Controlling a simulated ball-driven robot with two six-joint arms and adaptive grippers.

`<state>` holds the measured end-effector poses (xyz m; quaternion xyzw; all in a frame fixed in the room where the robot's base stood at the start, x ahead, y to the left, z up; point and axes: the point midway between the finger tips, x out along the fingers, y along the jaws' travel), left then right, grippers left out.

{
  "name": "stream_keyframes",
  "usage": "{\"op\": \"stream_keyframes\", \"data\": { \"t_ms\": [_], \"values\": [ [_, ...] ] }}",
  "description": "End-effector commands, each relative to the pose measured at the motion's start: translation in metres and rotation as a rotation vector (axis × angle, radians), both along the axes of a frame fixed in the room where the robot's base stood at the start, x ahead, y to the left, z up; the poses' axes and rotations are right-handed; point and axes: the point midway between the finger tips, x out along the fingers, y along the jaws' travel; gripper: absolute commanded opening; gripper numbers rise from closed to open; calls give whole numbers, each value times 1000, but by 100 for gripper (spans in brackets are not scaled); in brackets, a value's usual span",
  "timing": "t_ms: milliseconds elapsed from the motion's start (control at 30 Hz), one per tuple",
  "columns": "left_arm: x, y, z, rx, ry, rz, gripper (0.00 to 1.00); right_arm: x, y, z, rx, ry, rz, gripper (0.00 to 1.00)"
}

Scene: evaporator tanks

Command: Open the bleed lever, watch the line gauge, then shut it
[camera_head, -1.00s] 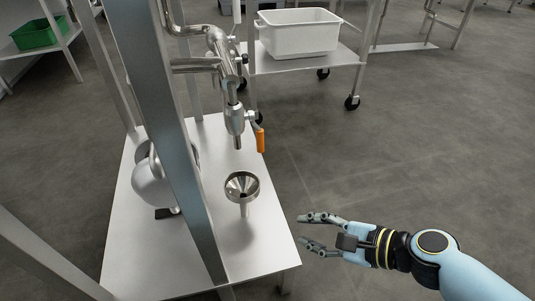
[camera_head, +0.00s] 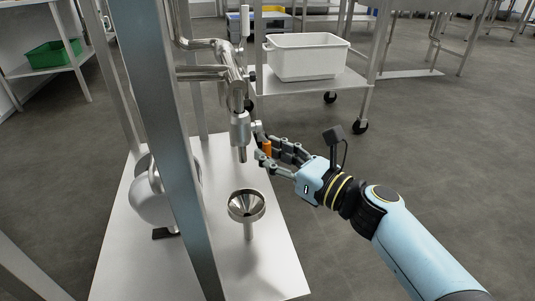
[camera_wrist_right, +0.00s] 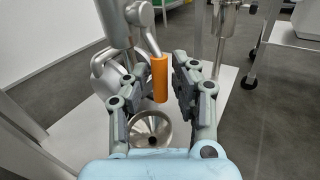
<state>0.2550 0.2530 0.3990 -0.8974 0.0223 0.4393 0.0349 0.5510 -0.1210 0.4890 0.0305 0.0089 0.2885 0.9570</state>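The bleed lever has an orange handle (camera_head: 267,148) that hangs down from the valve (camera_head: 240,130) on the steel pipe. In the right wrist view the orange handle (camera_wrist_right: 159,78) stands between the two fingers of my right gripper (camera_wrist_right: 155,88), with a gap visible on both sides. My right gripper (camera_head: 264,155) is open around the handle in the head view. A steel funnel (camera_head: 246,206) stands under the valve outlet; it also shows in the right wrist view (camera_wrist_right: 150,128). No gauge face can be made out. My left gripper is not in view.
A blue-grey upright post (camera_head: 165,130) stands left of the valve. A rounded metal vessel (camera_head: 152,195) sits behind it on the white shelf (camera_head: 265,268). A cart with a white tub (camera_head: 305,57) is behind. Floor on the right is open.

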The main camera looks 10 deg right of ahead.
Motion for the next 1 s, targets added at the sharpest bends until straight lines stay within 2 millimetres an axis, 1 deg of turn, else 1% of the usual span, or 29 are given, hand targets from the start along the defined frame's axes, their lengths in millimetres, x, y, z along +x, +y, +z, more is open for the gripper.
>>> {"op": "stream_keyframes", "data": {
  "t_ms": [33,133,400,467,600,1000],
  "values": [
    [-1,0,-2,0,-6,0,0,4,3,-1,2,0,0,26],
    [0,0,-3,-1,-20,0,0,9,6,-1,1,2,0,26],
    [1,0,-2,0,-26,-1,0,10,7,0,-1,1,0,26],
    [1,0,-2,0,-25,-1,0,10,7,0,-1,1,0,19],
    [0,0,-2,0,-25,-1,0,10,7,0,-1,1,0,1],
    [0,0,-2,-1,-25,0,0,9,7,0,-1,1,0,0]
  ]
}}
